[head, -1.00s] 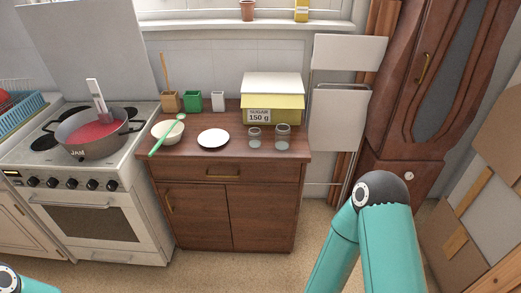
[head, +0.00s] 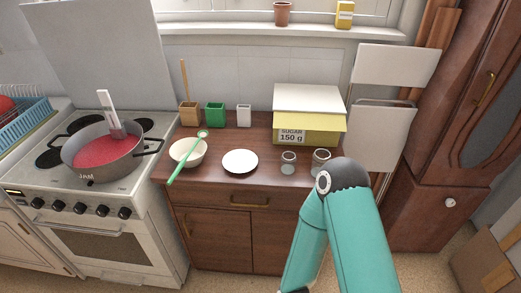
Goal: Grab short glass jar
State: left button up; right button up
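Two glass jars stand upright on the wooden dresser (head: 245,196) near its right front edge. The short glass jar (head: 288,163) is the left one. The taller glass jar (head: 320,161) stands just right of it, close behind my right arm's teal link as seen here. My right arm comes up from the bottom right, and its gripper is not in view. My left gripper is not in view either.
A white plate (head: 240,161) and a bowl (head: 187,152) with a green ladle (head: 185,162) lie left of the jars. A yellow sugar box (head: 309,128) stands behind them. The stove with a jam pot (head: 103,153) is at the left; folded chairs (head: 382,140) are at the right.

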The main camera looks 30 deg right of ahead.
aim_at(288, 164)
jog(key=z, duration=0.05)
jog(key=i, duration=0.95)
jog(key=z, duration=0.45)
